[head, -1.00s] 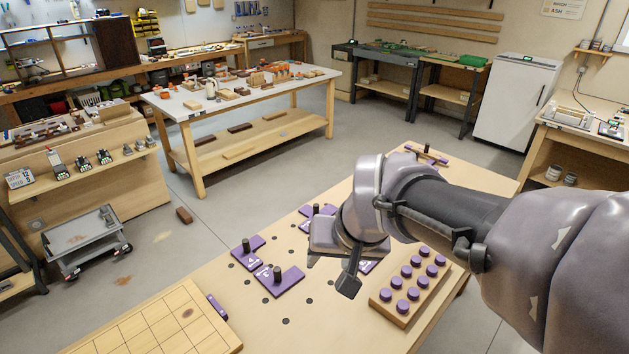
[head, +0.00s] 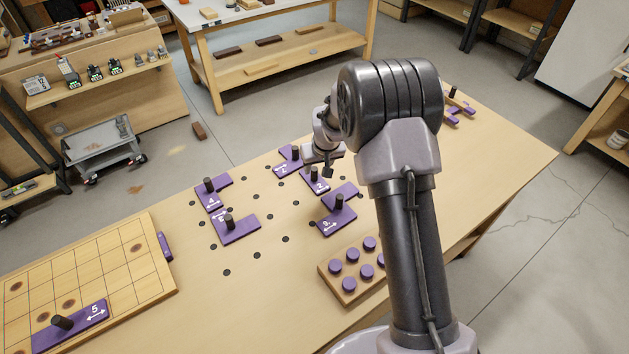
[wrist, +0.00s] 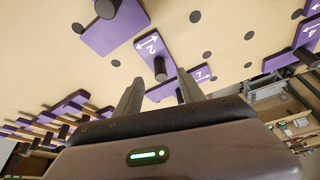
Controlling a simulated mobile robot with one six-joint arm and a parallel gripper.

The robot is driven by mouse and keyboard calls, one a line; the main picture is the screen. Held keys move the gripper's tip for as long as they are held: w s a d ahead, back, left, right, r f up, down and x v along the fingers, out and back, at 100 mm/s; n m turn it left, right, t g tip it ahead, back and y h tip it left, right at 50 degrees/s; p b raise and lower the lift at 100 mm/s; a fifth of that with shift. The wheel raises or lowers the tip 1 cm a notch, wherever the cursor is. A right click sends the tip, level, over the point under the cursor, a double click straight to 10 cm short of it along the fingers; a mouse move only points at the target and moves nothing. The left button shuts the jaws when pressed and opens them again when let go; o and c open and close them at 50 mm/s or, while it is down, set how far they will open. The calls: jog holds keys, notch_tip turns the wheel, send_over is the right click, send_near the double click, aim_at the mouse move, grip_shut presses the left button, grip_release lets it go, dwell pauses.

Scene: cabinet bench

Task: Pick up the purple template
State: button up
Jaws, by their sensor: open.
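Several purple templates with dark upright pegs lie on the wooden bench. The template marked 2 (head: 317,184) is beside my gripper (head: 326,168) in the head view. In the wrist view, template 2 (wrist: 146,47) and its peg lie just beyond my gripper (wrist: 159,92), roughly in line with the gap between the fingers. The fingers are apart with nothing between them; I see no contact with the peg. A template (head: 284,168) lies behind number 2, and an unclear-numbered one (head: 345,192) lies in front. Template 4 (head: 215,199) and another template (head: 240,232) lie to the left.
A gridded board (head: 125,272) at the left holds template 5 (head: 92,318). A wooden block with purple knobs (head: 337,290) stands at the front, partly behind my arm. More purple pieces (head: 456,116) lie at the far right. Bare bench with dark holes lies between.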

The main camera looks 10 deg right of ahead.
aim_at(315, 170)
jog(key=x, duration=0.2)
jog(key=b+x, duration=0.1)
jog(key=x, duration=0.2)
jog(key=b+x, duration=0.1)
jog(key=x, duration=0.1)
jog(key=shift+w+f, duration=0.1)
jog(key=shift+w, duration=0.3)
jog(key=shift+s, duration=0.1)
grip_shut()
